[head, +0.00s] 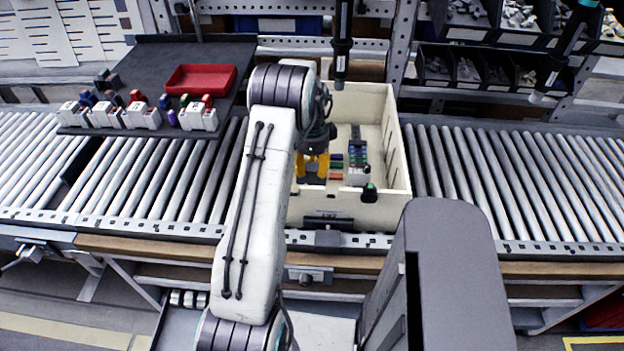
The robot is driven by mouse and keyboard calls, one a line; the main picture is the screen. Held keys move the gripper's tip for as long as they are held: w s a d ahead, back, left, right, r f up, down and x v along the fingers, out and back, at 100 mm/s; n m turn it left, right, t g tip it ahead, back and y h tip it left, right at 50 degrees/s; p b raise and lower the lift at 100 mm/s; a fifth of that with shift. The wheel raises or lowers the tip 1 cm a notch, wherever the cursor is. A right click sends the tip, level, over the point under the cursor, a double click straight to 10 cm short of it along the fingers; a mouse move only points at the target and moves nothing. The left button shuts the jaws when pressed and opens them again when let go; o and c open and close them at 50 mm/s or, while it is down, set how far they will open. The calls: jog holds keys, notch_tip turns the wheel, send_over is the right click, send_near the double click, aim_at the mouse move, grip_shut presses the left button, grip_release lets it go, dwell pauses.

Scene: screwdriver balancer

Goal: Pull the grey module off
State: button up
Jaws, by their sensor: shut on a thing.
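My gripper (312,172), with yellow fingers, reaches down into the cream box (398,150) at its left side. It is shut on a small grey piece between its fingers, which I take to be the grey module; the fingers hide most of it. I cannot tell whether it still touches what is beneath it. Just right of the fingers, a row of small modules (336,163) in green, blue and red lies in the box. A second row with blue, green and pale modules (357,160) stands further right.
A dark tray board (150,60) at the back left carries a red bin (200,79) and several white blocks with coloured parts (140,115). Two dark hanging tools (342,45) and (556,65) come down from above. Roller conveyors (480,170) run on both sides of the box.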

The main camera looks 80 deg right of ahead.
aim_at(312, 168)
jog(key=shift+o, duration=0.2)
notch_tip(312, 168, up, 6)
jog(key=shift+p, duration=0.45)
notch_tip(312, 168, up, 8)
jog(key=p, duration=0.5)
jog(key=shift+f+p, duration=0.15)
jog(key=shift+p, duration=0.2)
